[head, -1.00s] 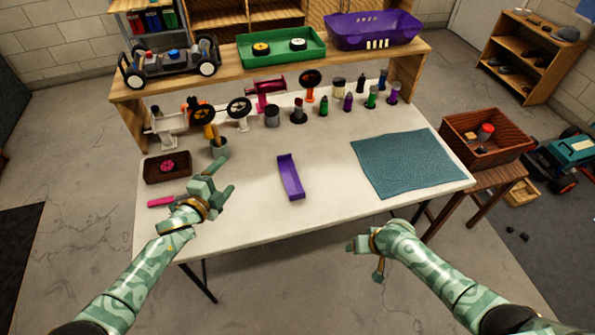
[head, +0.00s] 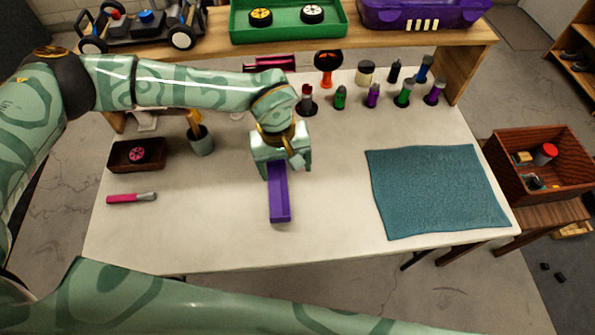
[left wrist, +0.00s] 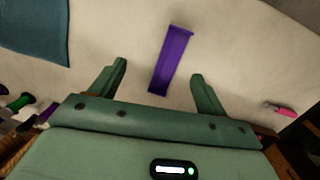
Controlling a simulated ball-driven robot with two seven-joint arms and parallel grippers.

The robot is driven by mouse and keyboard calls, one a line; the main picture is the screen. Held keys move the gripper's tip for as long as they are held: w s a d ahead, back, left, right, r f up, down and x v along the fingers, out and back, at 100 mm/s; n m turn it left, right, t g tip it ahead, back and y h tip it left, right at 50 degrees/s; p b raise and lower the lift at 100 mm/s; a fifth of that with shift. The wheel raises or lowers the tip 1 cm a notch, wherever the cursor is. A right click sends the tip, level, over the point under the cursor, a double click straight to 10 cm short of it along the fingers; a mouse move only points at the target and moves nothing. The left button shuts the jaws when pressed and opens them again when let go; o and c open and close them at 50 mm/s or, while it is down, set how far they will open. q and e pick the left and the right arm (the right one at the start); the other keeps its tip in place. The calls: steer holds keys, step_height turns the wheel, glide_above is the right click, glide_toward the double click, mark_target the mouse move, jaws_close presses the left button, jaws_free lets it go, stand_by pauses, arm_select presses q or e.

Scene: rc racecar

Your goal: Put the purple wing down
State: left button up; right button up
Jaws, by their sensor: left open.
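The purple wing (head: 279,203) is a long, narrow piece lying on the white table (head: 330,215), left of the teal mat. My left gripper (head: 281,168) is above its far end and hides that end in the head view. In the left wrist view the wing (left wrist: 172,60) shows between and beyond the two spread fingers of the left gripper (left wrist: 158,72). The fingers are open and no contact with the wing shows. My right gripper is out of view; a green link of mine crosses the bottom of the head view.
The teal mat (head: 438,190) lies bare at the right. A dark tray with a pink wheel (head: 137,154), a pink-handled tool (head: 131,198) and a cup (head: 200,140) stand at the left. Several bottles (head: 404,94) line the back under the wooden shelf. The table's front is clear.

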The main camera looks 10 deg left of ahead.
arm_select(q)
steer(key=w+a+f+m+y, duration=0.1)
steer(key=a+f, duration=0.1)
steer(key=b, duration=0.2)
glide_above(279, 199)
steer(key=shift+t, duration=0.3)
steer(key=f, duration=0.8)
steer(key=shift+w+d+f, duration=0.15)
steer(key=shift+w+f, duration=0.1)
steer(key=shift+f, duration=0.1)
steer(key=shift+s+f, duration=0.15)
steer(key=shift+f, duration=0.4)
steer(key=f+b, duration=0.1)
steer(key=f, duration=0.4)
steer(key=shift+a+b, duration=0.2)
steer(key=shift+b, duration=0.15)
steer(key=shift+r, duration=0.1)
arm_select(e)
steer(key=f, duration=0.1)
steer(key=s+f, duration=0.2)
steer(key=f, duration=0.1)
arm_select(q)
steer(key=c, duration=1.1)
steer(key=shift+r, duration=0.1)
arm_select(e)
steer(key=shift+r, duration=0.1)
